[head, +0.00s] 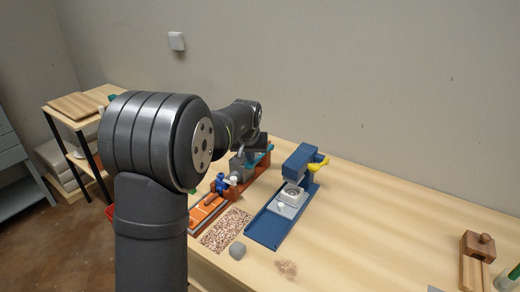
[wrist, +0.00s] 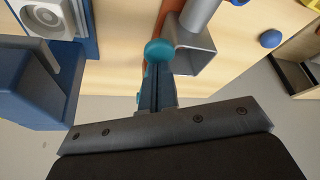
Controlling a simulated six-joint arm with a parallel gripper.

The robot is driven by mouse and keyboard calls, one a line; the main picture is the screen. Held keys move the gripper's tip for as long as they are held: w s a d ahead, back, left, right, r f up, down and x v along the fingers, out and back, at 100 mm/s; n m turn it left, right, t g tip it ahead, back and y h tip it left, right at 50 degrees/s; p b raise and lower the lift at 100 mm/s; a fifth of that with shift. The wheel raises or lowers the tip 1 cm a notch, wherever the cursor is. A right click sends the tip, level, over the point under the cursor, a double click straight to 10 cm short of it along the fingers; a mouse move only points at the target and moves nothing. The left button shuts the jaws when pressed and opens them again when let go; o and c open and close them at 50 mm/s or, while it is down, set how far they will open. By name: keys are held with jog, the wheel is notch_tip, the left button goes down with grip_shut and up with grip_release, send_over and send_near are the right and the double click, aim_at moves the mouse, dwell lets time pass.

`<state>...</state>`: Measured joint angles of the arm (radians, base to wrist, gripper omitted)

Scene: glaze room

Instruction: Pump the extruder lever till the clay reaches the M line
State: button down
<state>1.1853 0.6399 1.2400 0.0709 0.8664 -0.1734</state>
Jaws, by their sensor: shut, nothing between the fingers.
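The extruder has a grey metal body (head: 240,168) on an orange base (head: 232,190), partly behind my arm in the head view. Its square grey metal part (wrist: 186,58) shows at the top of the wrist view. The teal lever (head: 264,156) sticks out to the right of the body; its round knob (wrist: 158,50) is in the wrist view. My gripper (wrist: 157,72) is shut and empty, its fingertips right at the knob; I cannot tell whether they touch. An orange track (head: 207,208) runs toward the front left. The clay and the M line cannot be made out.
A blue machine (head: 268,226) with a yellow handle (head: 319,162) stands close on the right. A speckled mat (head: 228,231) and a grey lump (head: 237,251) lie in front. A wooden block (head: 478,246) is at the far right. The table's middle right is clear.

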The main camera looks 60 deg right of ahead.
jog(key=shift+f, duration=0.1)
jog(key=shift+f, duration=1.8)
jog(key=shift+r, duration=0.1)
jog(key=shift+r, duration=4.8)
notch_tip(320, 180, up, 5)
send_over(250, 165)
jog(key=shift+w+d, duration=0.15)
jog(key=shift+d, duration=0.2)
